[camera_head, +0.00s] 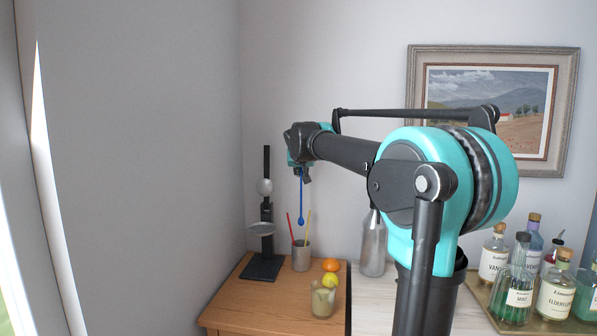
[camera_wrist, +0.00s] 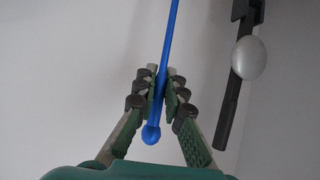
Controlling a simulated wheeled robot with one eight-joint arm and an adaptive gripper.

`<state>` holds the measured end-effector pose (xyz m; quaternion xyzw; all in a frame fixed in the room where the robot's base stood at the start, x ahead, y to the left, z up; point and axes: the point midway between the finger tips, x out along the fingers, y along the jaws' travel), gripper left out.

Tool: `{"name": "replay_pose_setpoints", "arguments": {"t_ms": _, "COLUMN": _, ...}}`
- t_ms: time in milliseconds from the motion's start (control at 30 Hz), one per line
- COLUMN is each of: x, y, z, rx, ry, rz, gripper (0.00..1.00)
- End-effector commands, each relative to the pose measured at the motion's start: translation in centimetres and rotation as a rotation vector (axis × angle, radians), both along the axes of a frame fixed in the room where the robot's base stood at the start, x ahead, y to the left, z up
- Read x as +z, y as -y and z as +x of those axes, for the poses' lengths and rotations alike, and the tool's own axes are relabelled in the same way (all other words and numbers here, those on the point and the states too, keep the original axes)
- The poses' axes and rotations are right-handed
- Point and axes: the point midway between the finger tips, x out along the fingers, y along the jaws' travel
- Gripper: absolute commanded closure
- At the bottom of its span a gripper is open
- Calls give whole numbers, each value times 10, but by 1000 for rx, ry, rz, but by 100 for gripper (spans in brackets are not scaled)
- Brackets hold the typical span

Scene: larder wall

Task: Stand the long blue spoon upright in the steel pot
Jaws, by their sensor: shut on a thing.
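The long blue spoon (camera_head: 301,205) hangs near upright from my gripper (camera_head: 302,176), with its wider end down. In the wrist view, my gripper (camera_wrist: 163,85) is shut on the spoon's shaft (camera_wrist: 171,30), and a rounded blue end (camera_wrist: 151,134) shows on the palm side of the fingers. The steel pot (camera_head: 301,257) stands on the wooden top below. A red stick (camera_head: 290,226) and a yellow stick (camera_head: 308,226) stand in it, leaning apart. The spoon's lower end is above the pot's rim, between the tops of these sticks in the picture, apart from the pot.
A black stand (camera_head: 266,215) with a pale ball and a dish is just left of the pot. An orange (camera_head: 331,265), a lemon (camera_head: 330,280) and a glass jar (camera_head: 323,300) are at its right. A grey bottle (camera_head: 373,250) and several labelled bottles stand further right.

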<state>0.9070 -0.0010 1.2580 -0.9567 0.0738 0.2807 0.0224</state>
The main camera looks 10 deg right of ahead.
Motion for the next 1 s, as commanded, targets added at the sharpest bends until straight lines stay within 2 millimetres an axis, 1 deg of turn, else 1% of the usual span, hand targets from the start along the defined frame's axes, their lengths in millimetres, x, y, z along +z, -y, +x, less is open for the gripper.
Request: {"name": "replay_pose_setpoints", "arguments": {"t_ms": 1000, "x": -74, "y": -1, "z": 0, "rx": 1, "ry": 0, "rz": 1, "gripper": 100}}
